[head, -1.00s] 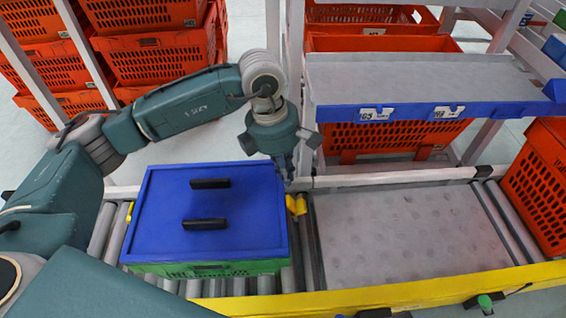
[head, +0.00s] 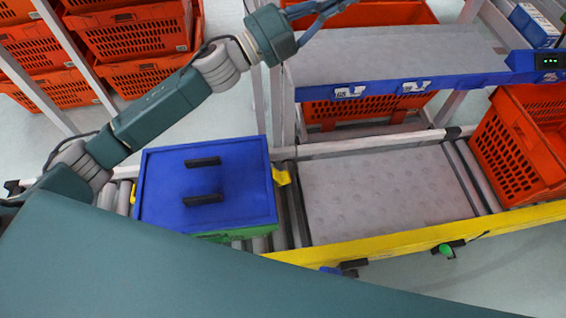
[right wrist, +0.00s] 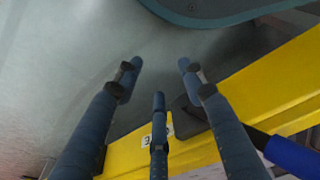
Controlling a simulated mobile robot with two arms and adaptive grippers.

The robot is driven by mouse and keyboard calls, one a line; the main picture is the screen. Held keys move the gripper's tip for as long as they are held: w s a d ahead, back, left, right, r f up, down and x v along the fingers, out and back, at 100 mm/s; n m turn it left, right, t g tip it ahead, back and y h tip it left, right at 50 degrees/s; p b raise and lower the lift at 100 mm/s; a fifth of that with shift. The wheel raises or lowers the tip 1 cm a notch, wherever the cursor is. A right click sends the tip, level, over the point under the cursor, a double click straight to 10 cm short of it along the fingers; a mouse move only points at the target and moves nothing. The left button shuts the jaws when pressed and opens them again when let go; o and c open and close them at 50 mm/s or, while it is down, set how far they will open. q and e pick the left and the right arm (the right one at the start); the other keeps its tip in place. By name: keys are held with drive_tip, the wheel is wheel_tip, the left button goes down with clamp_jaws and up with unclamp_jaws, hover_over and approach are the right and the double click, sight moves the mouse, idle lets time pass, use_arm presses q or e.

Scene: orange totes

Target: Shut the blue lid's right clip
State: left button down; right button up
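The blue lid (head: 235,188) lies flat on a green tote (head: 238,233) on the roller conveyor, with two black handles on top. Its right clip (head: 281,176) is yellow and sticks outward from the lid's right side. A yellow left clip (head: 133,192) shows partly at the lid's left edge. My left gripper (head: 322,10) is at the top of the head view, above and away from the lid, with blue fingers cut off by the edge. My right gripper (right wrist: 158,85) shows in the right wrist view with fingers spread and empty, over a yellow rail.
The yellow rail (head: 400,241) runs along the conveyor's front. A grey plate (head: 385,195) lies right of the tote. A shelf with a blue edge (head: 380,91) stands behind. An orange tote (head: 515,150) is at the right; orange totes (head: 130,35) are stacked at the back left.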

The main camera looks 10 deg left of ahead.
use_arm(q)
drive_tip(key=w+a+f+n+t+y+p, duration=0.3)
drive_tip(key=w+a+f+n+y, duration=0.5)
drive_tip(key=a+n, duration=0.25)
drive_tip(key=n+g+y+p, duration=0.3)
drive_tip(key=n+g+p, duration=0.35)
drive_tip(key=g, duration=0.75)
approach(287, 179)
drive_tip(key=shift+n, duration=0.3)
drive_tip(key=b+x, duration=0.1)
drive_tip(key=x, duration=0.6)
drive_tip(key=shift+w, duration=0.1)
use_arm(e)
drive_tip(key=s+d+f+g, duration=0.1)
drive_tip(key=s+d, duration=0.1)
drive_tip(key=s, duration=1.1)
drive_tip(key=shift+s+d+f, duration=0.35)
drive_tip(key=shift+d, duration=0.05)
use_arm(q)
drive_tip(key=shift+r, duration=0.1)
